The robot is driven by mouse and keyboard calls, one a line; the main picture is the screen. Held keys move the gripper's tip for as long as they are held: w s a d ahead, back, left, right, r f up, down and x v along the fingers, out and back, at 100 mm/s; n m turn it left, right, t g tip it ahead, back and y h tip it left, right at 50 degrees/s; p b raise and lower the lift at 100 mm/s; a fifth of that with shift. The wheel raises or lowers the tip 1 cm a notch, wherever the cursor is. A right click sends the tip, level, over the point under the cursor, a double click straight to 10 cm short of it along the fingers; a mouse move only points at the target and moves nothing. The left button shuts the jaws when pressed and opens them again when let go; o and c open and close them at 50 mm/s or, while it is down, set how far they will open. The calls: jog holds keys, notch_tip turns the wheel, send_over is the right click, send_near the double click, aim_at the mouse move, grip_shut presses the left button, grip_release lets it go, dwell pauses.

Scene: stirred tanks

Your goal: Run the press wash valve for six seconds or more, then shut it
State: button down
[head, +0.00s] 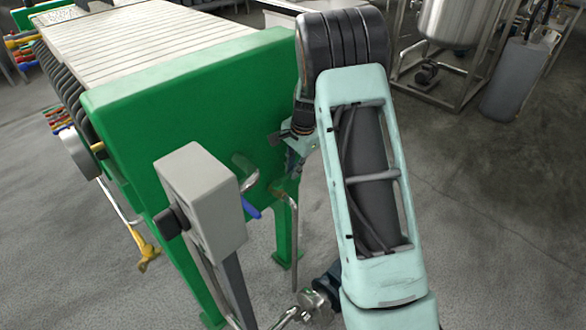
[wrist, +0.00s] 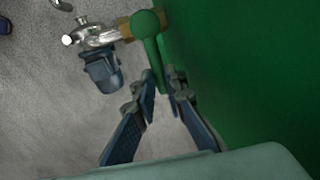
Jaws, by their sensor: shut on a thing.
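In the wrist view a valve with a green lever handle (wrist: 149,42) and a brass-coloured body (wrist: 126,28) sits beside the green press plate (wrist: 240,70). My gripper (wrist: 166,84) is shut on the lower end of this green handle, with one finger on each side. In the head view my gripper (head: 291,164) is against the face of the green press plate (head: 200,95), partly hidden by my arm. The green handle cannot be made out there. No label shows that names the valve, and no flow of water can be seen.
A grey box (head: 203,195) on a post stands in front of the plate. A blue handle (head: 252,212) is close beside it. A yellow handle (head: 147,253) hangs lower left. Pipe fittings (head: 313,300) lie low near my arm. A steel tank (head: 462,20) stands back right; floor between is clear.

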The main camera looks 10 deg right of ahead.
jog(key=shift+r, duration=0.1)
jog(key=s+a+m+h+p, duration=0.1)
jog(key=s+m+p, duration=0.6)
jog(key=m+p, duration=0.7)
jog(key=shift+m+h, duration=0.4)
jog(key=shift+h, duration=0.4)
jog(key=shift+s+a, duration=0.1)
jog(key=shift+s, duration=0.05)
jog(key=c, duration=2.3)
grip_release()
jog(key=shift+o, duration=0.2)
notch_tip(320, 180, up, 12)
jog(key=s+a, duration=0.1)
jog(key=shift+s+a, duration=0.3)
jog(key=shift+s, duration=0.1)
